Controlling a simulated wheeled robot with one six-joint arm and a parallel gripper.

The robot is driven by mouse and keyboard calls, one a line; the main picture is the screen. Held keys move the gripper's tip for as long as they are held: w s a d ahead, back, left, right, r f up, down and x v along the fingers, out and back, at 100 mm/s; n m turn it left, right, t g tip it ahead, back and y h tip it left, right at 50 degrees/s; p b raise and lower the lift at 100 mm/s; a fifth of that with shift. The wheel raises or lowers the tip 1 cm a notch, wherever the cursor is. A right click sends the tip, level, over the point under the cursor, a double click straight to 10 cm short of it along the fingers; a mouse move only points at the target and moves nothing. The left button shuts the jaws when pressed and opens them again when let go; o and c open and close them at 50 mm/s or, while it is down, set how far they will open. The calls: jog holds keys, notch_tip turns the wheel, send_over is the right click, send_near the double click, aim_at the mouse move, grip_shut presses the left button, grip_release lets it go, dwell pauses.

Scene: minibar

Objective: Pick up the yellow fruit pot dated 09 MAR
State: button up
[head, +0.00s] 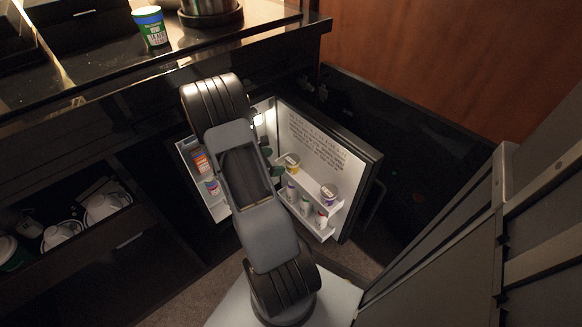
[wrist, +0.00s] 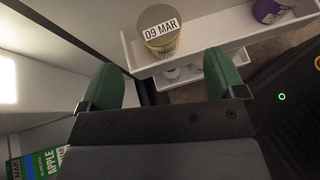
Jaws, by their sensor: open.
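The yellow fruit pot (wrist: 160,40) stands upright on the upper door shelf of the minibar in the wrist view, its grey lid labelled 09 MAR. In the head view a yellow-banded pot (head: 291,162) stands on the upper door shelf, close to my gripper's green fingers (head: 272,162). My gripper (wrist: 160,85) is open, with its two green fingers apart and nothing between them. The pot lies just beyond the fingertips, roughly centred between them. The pot's lower side is partly hidden by the shelf's front edge.
A purple pot (wrist: 272,10) stands farther right on the same white door shelf (wrist: 210,42). Small bottles (head: 305,203) stand on the shelf below. A green carton (wrist: 40,162) is at lower left, inside the fridge. The open door (head: 350,185) bounds the right side.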

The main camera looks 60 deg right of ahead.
aim_at(290, 160)
jog(key=shift+b+x, duration=1.5)
jog(key=shift+x, duration=2.05)
jog(key=shift+d+r, duration=0.1)
jog(key=shift+r, duration=0.1)
jog(key=c, duration=1)
jog(key=shift+c, duration=0.3)
jog(key=shift+r, duration=0.15)
